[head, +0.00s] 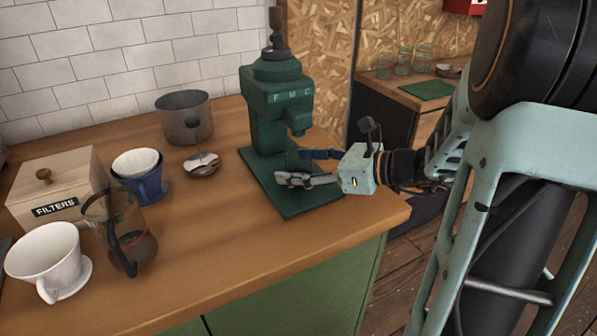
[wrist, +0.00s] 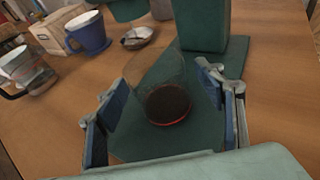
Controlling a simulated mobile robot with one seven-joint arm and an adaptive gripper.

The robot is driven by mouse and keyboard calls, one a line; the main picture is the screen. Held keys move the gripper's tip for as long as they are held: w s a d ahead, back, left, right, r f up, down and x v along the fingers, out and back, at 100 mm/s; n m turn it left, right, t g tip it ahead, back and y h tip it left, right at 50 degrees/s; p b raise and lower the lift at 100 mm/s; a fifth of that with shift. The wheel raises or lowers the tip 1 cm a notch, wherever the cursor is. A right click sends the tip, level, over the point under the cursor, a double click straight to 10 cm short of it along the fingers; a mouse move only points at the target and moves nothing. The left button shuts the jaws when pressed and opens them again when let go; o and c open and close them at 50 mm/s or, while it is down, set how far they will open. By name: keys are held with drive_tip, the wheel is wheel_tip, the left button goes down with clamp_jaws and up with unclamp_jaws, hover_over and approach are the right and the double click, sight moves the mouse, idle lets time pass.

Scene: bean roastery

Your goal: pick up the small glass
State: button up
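The small glass (wrist: 167,104) stands on the green base of the grinder in the wrist view. It is clear, with a dark bottom or dark contents and a reddish ring low down. My gripper (wrist: 160,82) is open, with one blue-padded finger on each side of the glass and gaps visible on both sides. In the head view my gripper (head: 292,168) reaches in from the right, low over the grinder's base; the glass is hard to make out there, largely behind the fingers.
The green grinder (head: 281,92) rises just behind my gripper. To its left are a metal dish (head: 203,168), a grey pot (head: 184,118), a blue dripper (head: 146,182), a glass carafe (head: 118,228), a white dripper (head: 48,258) and a filter box (head: 62,180). The counter front is clear.

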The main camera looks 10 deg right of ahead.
drive_tip(key=c, duration=1.3)
drive_tip(key=shift+c, duration=0.2)
